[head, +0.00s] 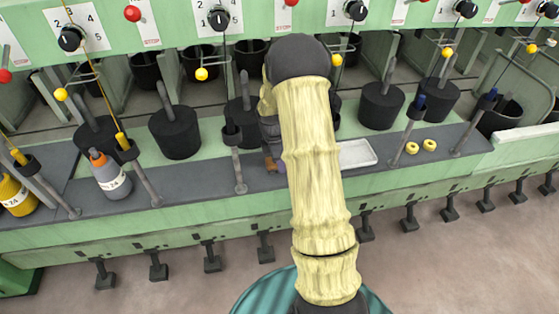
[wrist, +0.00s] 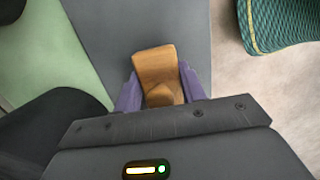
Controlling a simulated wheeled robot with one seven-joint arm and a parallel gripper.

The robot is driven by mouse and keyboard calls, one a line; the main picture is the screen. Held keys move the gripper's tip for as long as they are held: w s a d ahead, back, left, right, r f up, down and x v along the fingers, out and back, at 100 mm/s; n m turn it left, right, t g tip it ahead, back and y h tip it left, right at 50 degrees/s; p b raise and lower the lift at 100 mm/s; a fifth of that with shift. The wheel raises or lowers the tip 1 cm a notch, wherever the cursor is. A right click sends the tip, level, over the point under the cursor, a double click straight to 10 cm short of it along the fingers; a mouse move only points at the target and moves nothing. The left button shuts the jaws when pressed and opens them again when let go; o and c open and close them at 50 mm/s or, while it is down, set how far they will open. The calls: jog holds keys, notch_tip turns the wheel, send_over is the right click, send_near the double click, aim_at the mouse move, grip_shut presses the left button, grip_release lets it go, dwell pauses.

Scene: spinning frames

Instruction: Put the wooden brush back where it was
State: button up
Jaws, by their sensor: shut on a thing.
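The wooden brush (wrist: 154,62) is a brown wooden block in the wrist view, held between the two purple fingers of my gripper (wrist: 161,88). The fingers are shut on its sides. Behind it in that view lies the dark grey ledge, but I cannot tell whether the brush touches it. In the head view a small brown piece of the brush (head: 271,164) shows at the left of my arm, low over the ledge. My arm hides most of my gripper (head: 279,168) and the brush there.
The dark grey ledge (head: 205,184) runs along the green machine. A white tray (head: 356,153) lies right of my arm, with yellow rings (head: 429,145) beyond. A grey bottle (head: 111,178) stands left. Black cans (head: 175,133) and thin metal posts (head: 237,165) crowd the ledge.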

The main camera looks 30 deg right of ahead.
jog(key=shift+f, duration=0.1)
jog(key=o, duration=1)
jog(key=r, duration=0.4)
jog(key=a+r+p, duration=0.1)
jog(key=r, duration=0.7)
jog(key=shift+w+a+p, duration=0.2)
jog(key=shift+w+p, duration=0.05)
jog(key=shift+p, duration=0.15)
